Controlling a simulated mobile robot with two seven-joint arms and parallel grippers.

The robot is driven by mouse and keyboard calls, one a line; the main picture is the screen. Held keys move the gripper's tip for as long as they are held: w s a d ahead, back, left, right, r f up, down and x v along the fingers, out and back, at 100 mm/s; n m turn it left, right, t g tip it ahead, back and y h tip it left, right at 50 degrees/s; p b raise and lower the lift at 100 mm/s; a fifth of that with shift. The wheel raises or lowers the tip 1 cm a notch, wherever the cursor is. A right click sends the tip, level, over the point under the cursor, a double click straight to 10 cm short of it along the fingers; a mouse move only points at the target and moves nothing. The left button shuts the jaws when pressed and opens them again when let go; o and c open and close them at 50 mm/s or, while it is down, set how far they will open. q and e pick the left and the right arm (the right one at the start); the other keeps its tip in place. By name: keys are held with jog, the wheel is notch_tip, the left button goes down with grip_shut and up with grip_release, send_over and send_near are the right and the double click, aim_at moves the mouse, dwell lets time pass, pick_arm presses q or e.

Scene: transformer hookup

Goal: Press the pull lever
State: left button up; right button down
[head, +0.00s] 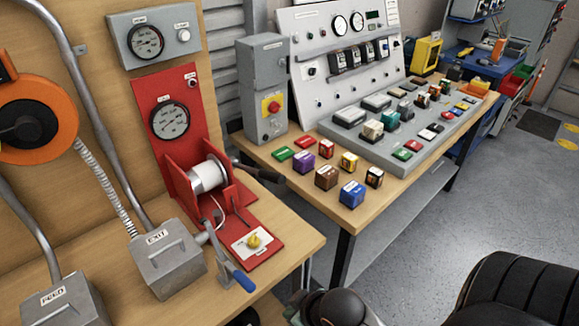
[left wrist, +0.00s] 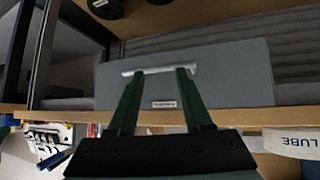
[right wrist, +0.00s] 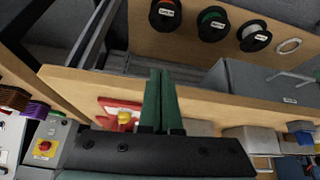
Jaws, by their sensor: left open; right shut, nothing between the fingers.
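The red pulling stand (head: 182,130) stands on the left bench with a dial, a white spool and a yellow knob on its base. A grey lever with a blue grip (head: 243,281) slants down beside the base. A dark-handled crank (head: 262,174) sticks out to the right of the spool. I cannot tell from labels which is the pull lever. My right gripper (right wrist: 153,95) is shut and empty by the bench edge, apart from the red base (right wrist: 108,105). My left gripper (left wrist: 160,75) is open near a grey box's handle (left wrist: 162,68), contact unclear.
Grey EXIT (head: 165,262) and FEED (head: 65,303) boxes are at the left. A second bench (head: 330,208) carries coloured blocks and a control panel (head: 345,60). Several spools (right wrist: 210,23) show in the right wrist view.

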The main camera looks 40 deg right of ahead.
jog(key=w+d+r+t, duration=0.1)
jog(key=w+d+r, duration=0.2)
jog(key=r, duration=0.6)
jog(key=w+d+r+t, duration=0.2)
jog(key=w+d+r, duration=0.2)
jog(key=w+r, duration=0.3)
jog(key=w+d+r+t, duration=0.2)
jog(key=w+d+r, duration=0.2)
jog(key=r, duration=0.8)
jog(key=shift+w+d+n+h+p, duration=0.2)
jog(key=shift+w+n+h+p, duration=0.15)
jog(key=shift+w, duration=0.7)
jog(key=shift+w+f, duration=0.1)
jog(key=shift+f, duration=0.05)
send_over(272, 175)
jog(key=w+a, duration=0.1)
notch_tip(272, 175, down, 6)
jog(key=shift+s+d+f, duration=0.15)
jog(key=shift+s+f, duration=0.05)
jog(key=shift+f, duration=0.3)
jog(key=shift+s+d+f, duration=0.15)
jog(key=shift+f, duration=0.35)
jog(key=shift+s+d+f, duration=0.2)
jog(key=shift+s+f, duration=0.05)
jog(key=shift+f, duration=0.35)
